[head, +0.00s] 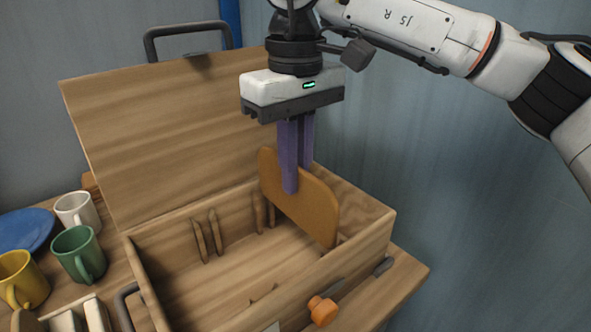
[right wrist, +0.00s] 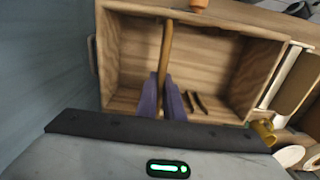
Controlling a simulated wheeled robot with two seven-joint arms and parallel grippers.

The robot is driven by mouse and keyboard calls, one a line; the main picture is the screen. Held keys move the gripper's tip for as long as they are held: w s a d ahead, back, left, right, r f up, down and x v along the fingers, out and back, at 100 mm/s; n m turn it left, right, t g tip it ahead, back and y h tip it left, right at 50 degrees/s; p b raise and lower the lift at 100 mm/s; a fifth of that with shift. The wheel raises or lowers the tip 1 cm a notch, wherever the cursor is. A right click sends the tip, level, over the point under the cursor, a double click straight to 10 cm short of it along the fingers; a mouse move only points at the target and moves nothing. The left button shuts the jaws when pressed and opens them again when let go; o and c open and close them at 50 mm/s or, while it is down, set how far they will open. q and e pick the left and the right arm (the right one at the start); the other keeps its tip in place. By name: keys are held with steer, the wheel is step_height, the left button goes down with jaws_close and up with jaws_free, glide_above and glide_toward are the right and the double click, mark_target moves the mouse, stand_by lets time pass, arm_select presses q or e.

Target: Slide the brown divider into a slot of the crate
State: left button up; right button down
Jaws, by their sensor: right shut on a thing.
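The brown divider (head: 312,207) stands on edge across the right part of the wooden crate (head: 365,242); its upper part rises above the rim. My right gripper (head: 298,178) points down with its purple fingers shut on the divider's upper edge. In the right wrist view, the divider (right wrist: 167,45) runs between the crate's two long walls, between the fingers (right wrist: 166,92). Pairs of slot ribs (head: 207,236) line the back wall left of the divider. Whether its lower edges sit between ribs is hidden. My left gripper is not in view.
The crate's lid (head: 165,135) stands open behind it. An orange knob (head: 323,311) is on the crate's front. Green (head: 76,252), yellow (head: 22,281) and white (head: 75,211) mugs and a blue plate (head: 27,229) are at the left. The crate's middle is empty.

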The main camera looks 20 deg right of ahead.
mark_target(296, 221)
steer(key=shift+f, duration=0.35)
steer(key=shift+f+b, duration=0.55)
steer(key=shift+f, duration=0.5)
steer(key=shift+f+b, duration=0.55)
steer(key=shift+f, duration=0.45)
steer(key=shift+f+b, duration=0.7)
steer(key=shift+f, duration=0.5)
steer(key=shift+f+b, duration=0.3)
steer(key=shift+f, duration=0.25)
steer(key=c, duration=1.8)
jaws_free()
